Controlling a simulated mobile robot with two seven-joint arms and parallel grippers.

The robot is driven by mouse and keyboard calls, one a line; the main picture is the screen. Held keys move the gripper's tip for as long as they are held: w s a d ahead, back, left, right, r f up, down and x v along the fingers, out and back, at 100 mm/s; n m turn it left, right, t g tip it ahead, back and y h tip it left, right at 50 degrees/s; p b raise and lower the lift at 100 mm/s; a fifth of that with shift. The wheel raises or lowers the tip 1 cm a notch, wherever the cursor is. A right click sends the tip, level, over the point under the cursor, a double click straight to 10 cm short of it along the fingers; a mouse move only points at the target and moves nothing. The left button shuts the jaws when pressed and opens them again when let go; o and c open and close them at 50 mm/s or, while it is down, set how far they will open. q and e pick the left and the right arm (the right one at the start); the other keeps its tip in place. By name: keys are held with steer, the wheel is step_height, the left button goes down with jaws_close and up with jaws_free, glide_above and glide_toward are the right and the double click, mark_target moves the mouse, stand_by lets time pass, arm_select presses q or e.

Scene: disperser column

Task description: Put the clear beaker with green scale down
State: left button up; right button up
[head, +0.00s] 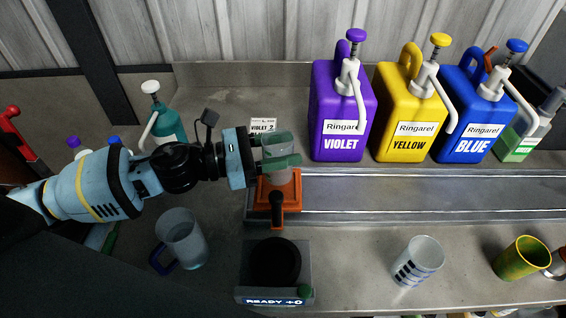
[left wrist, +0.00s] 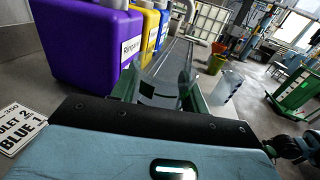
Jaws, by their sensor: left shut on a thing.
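My left gripper (head: 281,160) reaches in from the left and is shut on a clear beaker (head: 277,145). It holds the beaker over an orange slide carriage (head: 282,192) at the left end of the rail. Whether the beaker touches the carriage cannot be told. In the left wrist view, the clear beaker (left wrist: 160,88) sits between the green fingers and shows dark markings. The colour of its scale is not clear, and the gripper hides part of it.
Violet (head: 342,108), yellow (head: 407,110) and blue (head: 472,112) pump jugs stand behind the metal rail (head: 420,192). A black round plate on a scale (head: 274,262) reading "READY +0" is in front. A blue-handled clear mug (head: 182,238), another clear beaker (head: 418,262) and a yellow-green mug (head: 520,258) stand nearby.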

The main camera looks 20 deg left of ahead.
arm_select(q)
steer(key=shift+f+b, duration=0.4)
steer(key=shift+f, duration=1.45)
steer(key=shift+f, duration=0.1)
steer(key=shift+f, duration=0.15)
steer(key=o, duration=1)
